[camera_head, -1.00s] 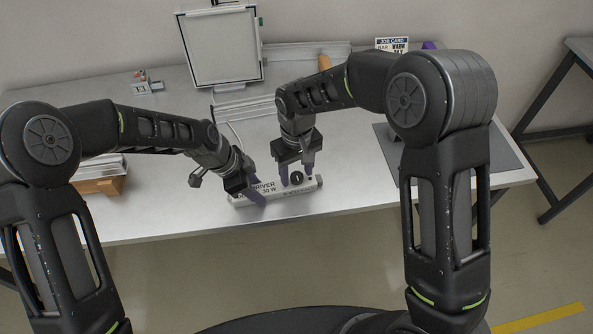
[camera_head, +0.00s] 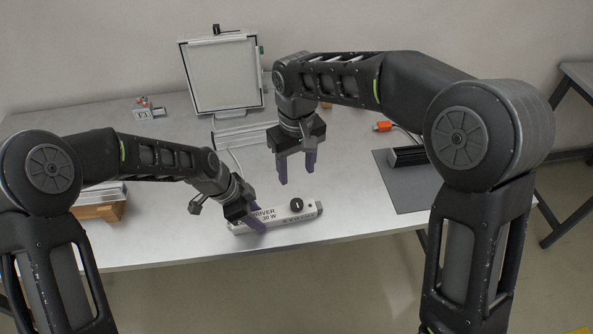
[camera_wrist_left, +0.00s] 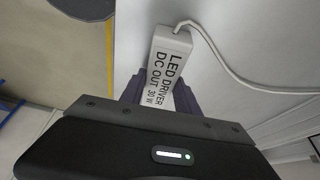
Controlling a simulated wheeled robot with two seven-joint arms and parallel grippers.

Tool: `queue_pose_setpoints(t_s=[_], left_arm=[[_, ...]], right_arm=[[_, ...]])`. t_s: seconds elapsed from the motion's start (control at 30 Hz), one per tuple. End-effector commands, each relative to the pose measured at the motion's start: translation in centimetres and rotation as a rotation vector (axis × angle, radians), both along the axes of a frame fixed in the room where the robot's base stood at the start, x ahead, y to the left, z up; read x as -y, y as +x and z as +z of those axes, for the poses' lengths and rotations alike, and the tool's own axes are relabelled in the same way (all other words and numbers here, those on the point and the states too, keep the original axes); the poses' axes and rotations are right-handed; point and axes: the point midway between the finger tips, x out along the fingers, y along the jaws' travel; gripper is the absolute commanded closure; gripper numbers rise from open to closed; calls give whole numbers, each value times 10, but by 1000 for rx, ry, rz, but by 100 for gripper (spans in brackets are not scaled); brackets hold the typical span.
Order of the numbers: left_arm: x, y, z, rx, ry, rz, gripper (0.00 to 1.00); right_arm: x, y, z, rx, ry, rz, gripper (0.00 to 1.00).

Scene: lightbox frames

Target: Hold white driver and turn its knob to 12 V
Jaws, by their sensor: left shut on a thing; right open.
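The white driver (camera_head: 284,217) lies on the table near its front edge, with "DRIVER 30 W" print showing. It also shows in the left wrist view (camera_wrist_left: 168,62), labelled "LED DRIVER DC OUT 30 W". Its round black knob (camera_head: 296,204) is on the top near the right end; its setting is too small to read. My left gripper (camera_head: 255,221) is shut on the left part of the driver. My right gripper (camera_head: 297,171) is open and empty, above and behind the knob, apart from it.
A framed white panel (camera_head: 222,75) stands at the back. A grey mat (camera_head: 408,190) with a dark finned block (camera_head: 407,156) lies at right. A brown box (camera_head: 100,211) is at left. A white cable (camera_wrist_left: 235,80) leaves the driver's end. The table between mat and driver is clear.

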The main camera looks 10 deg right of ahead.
Motion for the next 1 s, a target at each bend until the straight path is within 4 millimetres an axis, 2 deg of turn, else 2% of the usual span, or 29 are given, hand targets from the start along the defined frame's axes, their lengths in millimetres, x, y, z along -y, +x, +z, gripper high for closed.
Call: queue_pose_setpoints(t_s=[0.17,0.2,0.5,0.8,1.0], left_arm=[[0,0,0,0,0,0,100],[0,0,0,0,0,0,61],[0,0,0,0,0,0,37],[-1,0,2,1,0,0,37],[-7,1,19,4,-2,2,37]], right_arm=[[0,0,0,0,0,0,48],[0,0,0,0,0,0,48],[0,0,-1,0,0,0,48],[0,0,-1,0,0,0,48],[0,0,-1,0,0,0,48]])
